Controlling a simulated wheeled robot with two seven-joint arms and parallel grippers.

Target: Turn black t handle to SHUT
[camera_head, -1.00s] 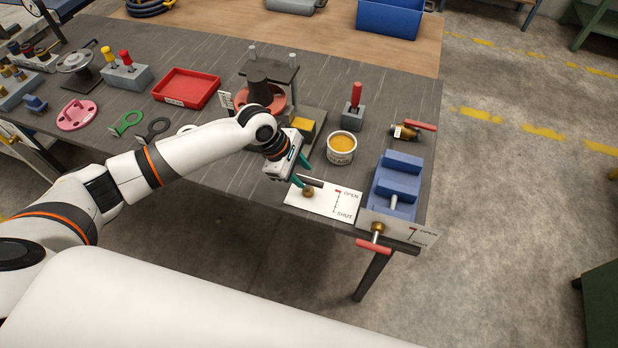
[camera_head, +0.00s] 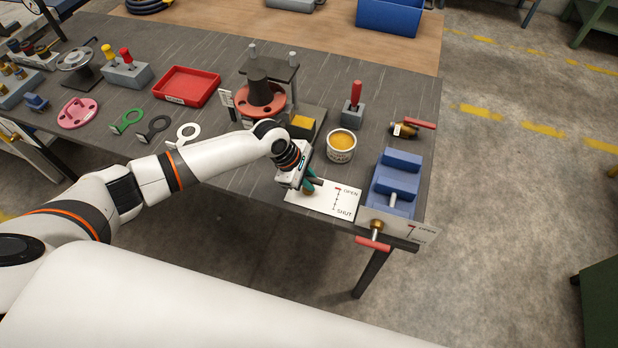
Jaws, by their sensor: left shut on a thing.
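The black T handle (camera_head: 317,182) stands on a brass fitting on a white plate at the table's front edge. Only the right end of its dark bar shows clearly; the rest is behind my fingers. The plate (camera_head: 325,203) is marked OPEN at the top and SHUT at the bottom, with a red mark beside OPEN. My left gripper (camera_head: 308,185), with teal fingers, reaches down over the plate and is shut on the black T handle. How the bar lies between the fingers is partly hidden. My right gripper is not in view.
A red T handle (camera_head: 373,244) with its own OPEN/SHUT plate is at the front right, below a blue block (camera_head: 396,184). A tin of yellow stuff (camera_head: 341,146) stands close behind my gripper. A red-handled tool (camera_head: 356,105) and a brass valve (camera_head: 407,129) are farther back.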

